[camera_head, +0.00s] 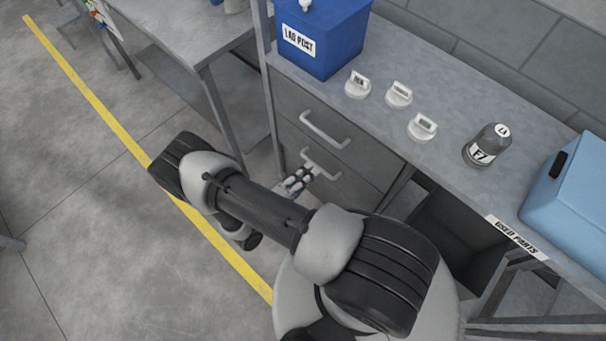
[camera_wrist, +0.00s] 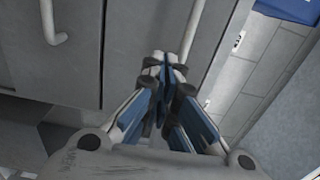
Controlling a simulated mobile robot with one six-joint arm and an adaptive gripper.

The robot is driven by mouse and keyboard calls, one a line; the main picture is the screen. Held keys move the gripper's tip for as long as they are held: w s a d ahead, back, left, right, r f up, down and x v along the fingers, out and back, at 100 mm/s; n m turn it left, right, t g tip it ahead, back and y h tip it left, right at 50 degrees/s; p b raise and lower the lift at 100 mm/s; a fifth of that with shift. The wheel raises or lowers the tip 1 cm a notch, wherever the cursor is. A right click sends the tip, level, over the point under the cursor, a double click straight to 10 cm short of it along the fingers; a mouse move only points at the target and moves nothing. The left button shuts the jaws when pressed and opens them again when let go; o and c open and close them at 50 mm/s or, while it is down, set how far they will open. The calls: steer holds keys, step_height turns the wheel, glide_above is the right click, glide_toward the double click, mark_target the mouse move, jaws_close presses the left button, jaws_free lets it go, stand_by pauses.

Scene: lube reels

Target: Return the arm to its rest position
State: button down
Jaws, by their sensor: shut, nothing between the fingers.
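My gripper (camera_head: 298,183) is in front of the grey drawer unit, close to the lower drawer handle (camera_head: 322,162). In the wrist view my gripper (camera_wrist: 163,62) points towards the drawer fronts, its fingertips together with nothing between them. A handle (camera_wrist: 192,30) shows just beside the fingertips there; I cannot tell whether they touch. My arm is bent and reaches out over the floor in front of the bench. The upper drawer handle (camera_head: 325,131) is above, and both drawers look closed.
On the bench stand a blue box labelled LAB POST (camera_head: 322,40), several white-handled caps (camera_head: 398,94), a dark bottle labelled F7 (camera_head: 487,147) and a light blue case (camera_head: 572,195). A USED PARTS label (camera_head: 516,238) marks the bench edge. Open floor with a yellow line (camera_head: 95,105) lies left.

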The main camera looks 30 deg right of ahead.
steer(key=shift+v, duration=0.85)
step_height(320, 180, up, 24)
steer(key=s+m+g+y, duration=0.2)
steer(key=m+g+y, duration=0.65)
steer(key=m, duration=1.35)
steer(key=s+a+r+m+t+y, duration=0.3)
steer(key=s+r+m+y, duration=0.1)
steer(key=r+m, duration=0.3)
steer(key=s+a+r+m+t+y, duration=0.3)
steer(key=s+r+m, duration=0.3)
steer(key=m, duration=0.5)
step_height(320, 180, up, 3)
steer(key=shift+a+f+t+y, duration=0.2)
steer(key=shift+t+y, duration=0.35)
steer(key=shift+y, duration=0.2)
steer(key=shift+s+d, duration=0.1)
